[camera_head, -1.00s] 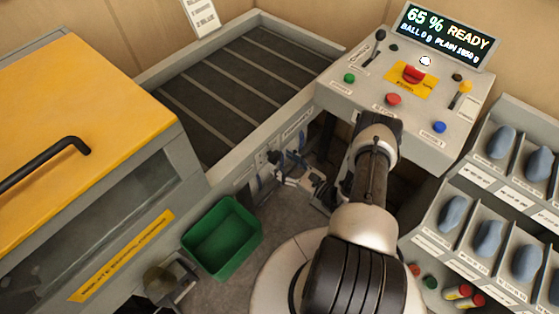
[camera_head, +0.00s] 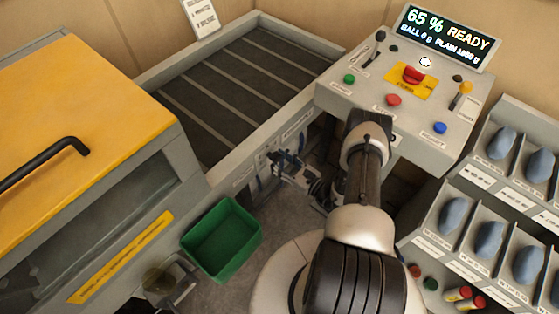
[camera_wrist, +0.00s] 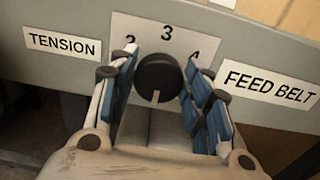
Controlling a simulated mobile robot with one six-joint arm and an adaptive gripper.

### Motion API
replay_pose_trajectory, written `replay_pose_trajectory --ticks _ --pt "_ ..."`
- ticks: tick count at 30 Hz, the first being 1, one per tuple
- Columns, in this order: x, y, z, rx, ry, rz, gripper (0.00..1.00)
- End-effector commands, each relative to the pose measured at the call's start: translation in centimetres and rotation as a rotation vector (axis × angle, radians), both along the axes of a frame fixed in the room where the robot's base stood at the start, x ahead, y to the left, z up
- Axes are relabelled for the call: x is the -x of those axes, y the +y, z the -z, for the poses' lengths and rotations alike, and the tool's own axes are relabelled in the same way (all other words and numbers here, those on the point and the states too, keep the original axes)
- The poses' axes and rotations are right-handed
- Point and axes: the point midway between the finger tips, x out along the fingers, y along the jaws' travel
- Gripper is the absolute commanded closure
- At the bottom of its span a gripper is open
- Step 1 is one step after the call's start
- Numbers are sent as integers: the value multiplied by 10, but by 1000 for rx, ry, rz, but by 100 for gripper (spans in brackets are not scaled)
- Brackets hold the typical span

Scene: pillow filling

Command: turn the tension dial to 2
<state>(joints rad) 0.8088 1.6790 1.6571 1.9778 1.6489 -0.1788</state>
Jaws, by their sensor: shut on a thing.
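The black round tension dial (camera_wrist: 158,76) is on the grey panel face, in the middle of the wrist view. The number plate (camera_wrist: 167,33) above it shows 2, 3 and 4, with the 2 and 4 partly covered by my fingers. A short pale mark shows low on the dial's face; which number the dial points to is not clear. My gripper (camera_wrist: 160,65) is shut on the dial, with one blue-padded finger on each side. In the head view my gripper (camera_head: 278,162) is at the belt frame's front panel, and the dial is hard to make out.
A TENSION label (camera_wrist: 64,44) is left of the dial and a FEED BELT label (camera_wrist: 268,84) right. A green bin (camera_head: 222,240) stands on the floor below. The control console (camera_head: 400,95) is above my arm, and the blue-filled rack (camera_head: 490,200) is at the right.

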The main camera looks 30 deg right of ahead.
Motion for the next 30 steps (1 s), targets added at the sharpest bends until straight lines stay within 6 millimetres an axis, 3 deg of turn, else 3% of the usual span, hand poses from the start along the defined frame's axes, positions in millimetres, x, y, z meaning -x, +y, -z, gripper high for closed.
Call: replay_pose_trajectory --ticks 5,17,30 --pt "0 0 0 -1 0 -1 79" --pt "0 0 2 -78 29 -1 80" --pt "-1 -2 3 -424 155 -1 80"
